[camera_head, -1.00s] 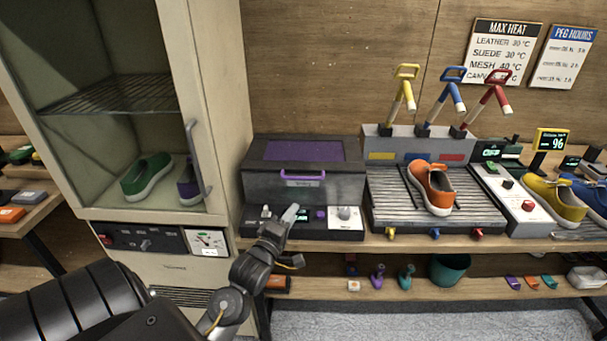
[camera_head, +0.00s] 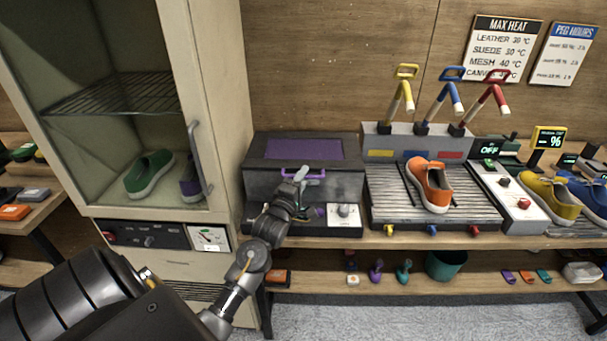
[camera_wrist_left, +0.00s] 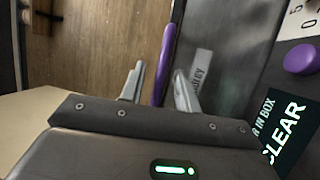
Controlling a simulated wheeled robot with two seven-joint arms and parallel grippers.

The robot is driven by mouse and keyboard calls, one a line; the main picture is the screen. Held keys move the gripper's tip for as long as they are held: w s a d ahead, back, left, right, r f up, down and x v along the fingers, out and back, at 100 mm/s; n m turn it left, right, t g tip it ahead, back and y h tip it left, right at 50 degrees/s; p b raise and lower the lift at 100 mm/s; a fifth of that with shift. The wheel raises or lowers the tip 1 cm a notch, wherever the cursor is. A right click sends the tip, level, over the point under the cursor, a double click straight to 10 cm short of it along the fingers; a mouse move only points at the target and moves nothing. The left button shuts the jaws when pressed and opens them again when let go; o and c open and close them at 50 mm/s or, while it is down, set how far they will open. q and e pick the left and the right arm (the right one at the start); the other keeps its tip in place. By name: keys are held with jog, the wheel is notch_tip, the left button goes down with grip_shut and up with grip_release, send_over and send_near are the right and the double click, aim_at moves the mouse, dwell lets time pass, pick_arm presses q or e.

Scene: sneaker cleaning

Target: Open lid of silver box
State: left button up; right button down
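The silver box (camera_head: 345,184) stands on the workbench beside the tall cabinet, with its lid (camera_head: 262,150) closed. The lid has a purple panel on top and a purple handle at its front, partly hidden by my gripper in the head view. My left gripper (camera_head: 302,174) is at the box front, at handle height. In the left wrist view, the two grey fingers (camera_wrist_left: 158,88) are apart, with the purple handle (camera_wrist_left: 165,62) between them. A gap shows at the left finger; contact at the right finger cannot be told. My right gripper is not in view.
The tall cabinet (camera_head: 225,110) with green and purple shoes stands close on the left. A ribbed rack (camera_head: 385,205) with an orange sneaker (camera_head: 436,187) is just right of the box. A control panel (camera_head: 345,212) with a knob lies before the box.

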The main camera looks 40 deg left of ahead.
pick_arm(q)
jog(key=shift+w+a+r, duration=0.1)
jog(key=shift+w, duration=0.3)
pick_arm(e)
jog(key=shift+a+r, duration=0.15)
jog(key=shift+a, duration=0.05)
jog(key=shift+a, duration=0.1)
pick_arm(q)
grip_shut()
